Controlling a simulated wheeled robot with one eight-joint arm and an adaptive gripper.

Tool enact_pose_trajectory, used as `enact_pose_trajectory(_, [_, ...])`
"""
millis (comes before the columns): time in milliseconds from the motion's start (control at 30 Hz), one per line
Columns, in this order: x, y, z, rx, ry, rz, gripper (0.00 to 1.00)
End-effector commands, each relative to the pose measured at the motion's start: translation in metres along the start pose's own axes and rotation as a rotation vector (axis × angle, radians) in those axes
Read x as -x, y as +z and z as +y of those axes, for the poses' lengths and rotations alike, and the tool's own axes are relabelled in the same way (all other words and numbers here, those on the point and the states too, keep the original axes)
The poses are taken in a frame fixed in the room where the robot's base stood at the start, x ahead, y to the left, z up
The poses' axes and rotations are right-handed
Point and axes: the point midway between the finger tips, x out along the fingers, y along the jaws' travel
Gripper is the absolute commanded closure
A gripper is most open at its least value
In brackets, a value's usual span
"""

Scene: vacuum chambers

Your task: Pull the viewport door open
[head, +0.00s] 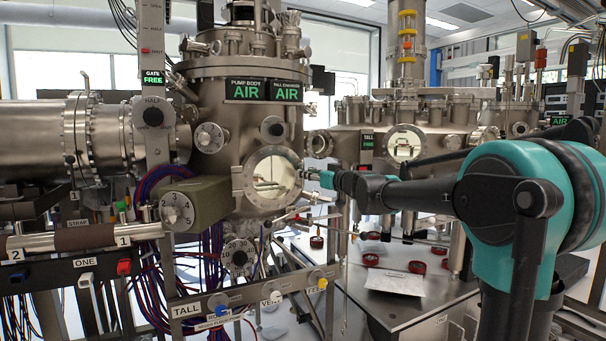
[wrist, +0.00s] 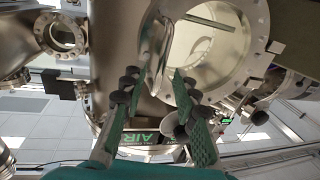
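The viewport door (head: 270,180) is a round, bolted metal ring with a pale window on the front of the tall chamber. It looks seated against the chamber. In the wrist view, which looks upside down, its rim and window (wrist: 200,55) fill the top middle. My gripper (head: 322,179) is just right of the door's rim in the head view. In the wrist view my gripper (wrist: 158,82) has its two green fingers spread apart. A curved metal piece (wrist: 157,58), perhaps the door's handle, shows between the fingertips; I see no clear contact with it.
An olive box with a numbered dial (head: 177,210) sticks out left of the door. A rail with labelled knobs (head: 240,305) runs below. A metal table (head: 420,305) with red-rimmed parts stands at the lower right. Another round window (head: 404,145) is on the chamber behind.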

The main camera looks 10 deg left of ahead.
Motion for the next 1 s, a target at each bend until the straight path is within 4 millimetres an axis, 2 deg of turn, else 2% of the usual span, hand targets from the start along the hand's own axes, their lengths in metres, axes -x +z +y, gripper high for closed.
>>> enact_pose_trajectory(100, [-0.017,0.0,0.0,0.0,0.0,0.0,0.7])
enact_pose_trajectory(233, [-0.029,0.0,0.0,0.0,-0.001,0.0,0.7])
enact_pose_trajectory(600, [-0.033,0.0,0.0,0.0,0.0,0.0,0.7])
enact_pose_trajectory(833, [-0.033,0.0,0.0,0.0,0.0,0.0,0.98])
enact_pose_trajectory(1000, [-0.033,0.0,0.0,0.0,0.0,0.0,1.0])
